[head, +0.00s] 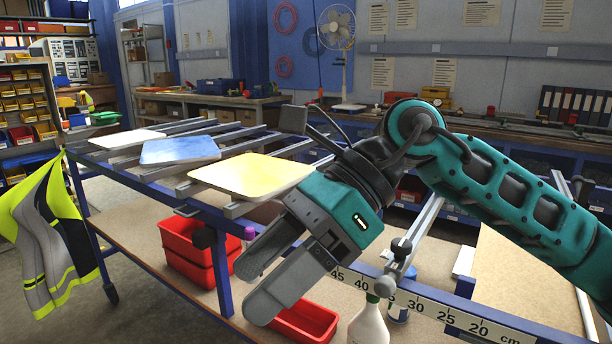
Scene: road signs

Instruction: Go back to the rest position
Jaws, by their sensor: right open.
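My right gripper (257,289) comes in from the right and hangs in front of the slatted metal table, its fingers apart and pointing down to the left. Nothing shows between the fingers. A yellow sign plate (250,175) lies on the slats just behind and above it, apart from the fingers. A blue sign plate (180,151) and a white sign plate (127,139) lie further left on the slats. My left gripper is not in the view.
A blue-framed table (160,193) with a ruler rail (430,305) crosses the middle. Below are red bins (187,245), a red tray (305,321) and a white spray bottle (369,325). A hi-vis vest (45,240) hangs at the left corner. Floor at the left is free.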

